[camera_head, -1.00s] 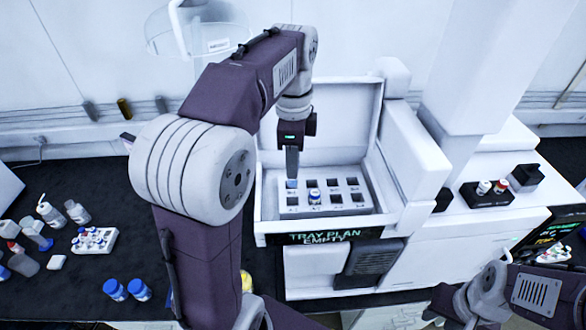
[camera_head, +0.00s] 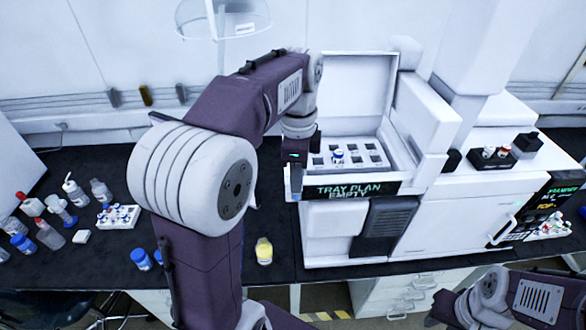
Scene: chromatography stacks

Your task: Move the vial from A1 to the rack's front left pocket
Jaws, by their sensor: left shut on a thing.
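My left gripper (camera_head: 295,178) points down at the front left corner of the open white tray (camera_head: 375,172). It is shut on a small vial (camera_head: 296,196), of which only a bluish bit shows below the fingertips. One vial with a blue and white top (camera_head: 338,156) stands in the tray; the other pockets that I can see look empty. A white rack (camera_head: 104,224) with several small vials stands on the dark bench at the left. Its front left pocket is too small to make out. Only links of my right arm show at the lower right; its gripper is out of view.
A yellow vial (camera_head: 264,252) and two blue-capped bottles (camera_head: 141,259) stand near the bench's front edge. Several bottles (camera_head: 75,190) crowd around the white rack. A black block with vials (camera_head: 493,158) sits on the machine at the right. Dark bench between rack and tray is partly hidden by my arm.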

